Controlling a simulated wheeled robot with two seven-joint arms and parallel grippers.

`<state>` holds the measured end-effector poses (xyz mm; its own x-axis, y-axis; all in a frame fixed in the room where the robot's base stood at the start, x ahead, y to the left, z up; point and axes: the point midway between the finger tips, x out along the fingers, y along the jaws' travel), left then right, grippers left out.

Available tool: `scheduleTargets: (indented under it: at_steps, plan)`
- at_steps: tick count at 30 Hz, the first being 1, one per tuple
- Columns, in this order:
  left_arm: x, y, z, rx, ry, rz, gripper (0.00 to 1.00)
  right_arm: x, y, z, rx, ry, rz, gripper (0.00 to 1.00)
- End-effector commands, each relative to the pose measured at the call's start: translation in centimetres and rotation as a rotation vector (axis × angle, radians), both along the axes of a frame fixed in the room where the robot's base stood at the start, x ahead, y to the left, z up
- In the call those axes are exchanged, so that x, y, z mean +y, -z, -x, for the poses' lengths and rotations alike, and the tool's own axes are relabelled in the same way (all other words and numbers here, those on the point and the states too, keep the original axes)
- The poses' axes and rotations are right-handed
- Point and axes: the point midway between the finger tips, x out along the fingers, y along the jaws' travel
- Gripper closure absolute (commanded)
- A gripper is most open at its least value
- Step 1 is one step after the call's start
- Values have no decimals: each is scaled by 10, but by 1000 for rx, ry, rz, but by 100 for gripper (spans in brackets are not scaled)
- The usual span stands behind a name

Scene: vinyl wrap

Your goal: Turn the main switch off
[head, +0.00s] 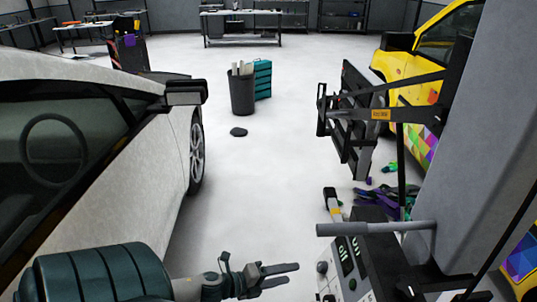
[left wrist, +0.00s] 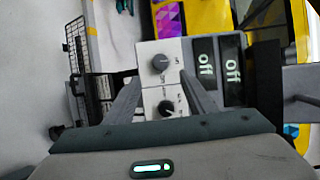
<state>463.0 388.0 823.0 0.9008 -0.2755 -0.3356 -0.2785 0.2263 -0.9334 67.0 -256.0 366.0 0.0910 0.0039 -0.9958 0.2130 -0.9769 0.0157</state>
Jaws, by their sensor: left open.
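A control panel (head: 345,283) on a machine stands at the lower right in the head view; the left wrist view shows its pale face (left wrist: 150,52). It carries a dark upper knob (left wrist: 161,63), a lower knob (left wrist: 167,107) and two dark displays (left wrist: 205,65) with lit text reading "off". I cannot tell which knob is the main switch. My left gripper (head: 293,273) is open and empty, left of the panel in the head view. In the left wrist view its fingers (left wrist: 159,78) spread either side of the knobs; contact is not visible. My right gripper is not in view.
A grey handle bar (head: 375,228) juts from the machine above the panel. A white car (head: 75,200) fills the left; a yellow car (head: 440,50) stands right behind a grey pillar (head: 480,130). A dark bin (head: 242,95) stands ahead. The floor between is mostly clear.

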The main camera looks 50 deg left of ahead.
Motion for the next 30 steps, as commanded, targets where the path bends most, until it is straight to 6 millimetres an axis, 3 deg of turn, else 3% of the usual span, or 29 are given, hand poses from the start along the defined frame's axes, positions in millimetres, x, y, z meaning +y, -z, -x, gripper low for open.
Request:
scheduleTargets:
  at_steps: [12, 30]
  plan:
    - [13, -14, 43, 1, 0, 1, 50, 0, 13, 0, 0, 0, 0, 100]
    - [16, -19, 51, 0, 0, 0, 50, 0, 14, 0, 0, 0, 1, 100]
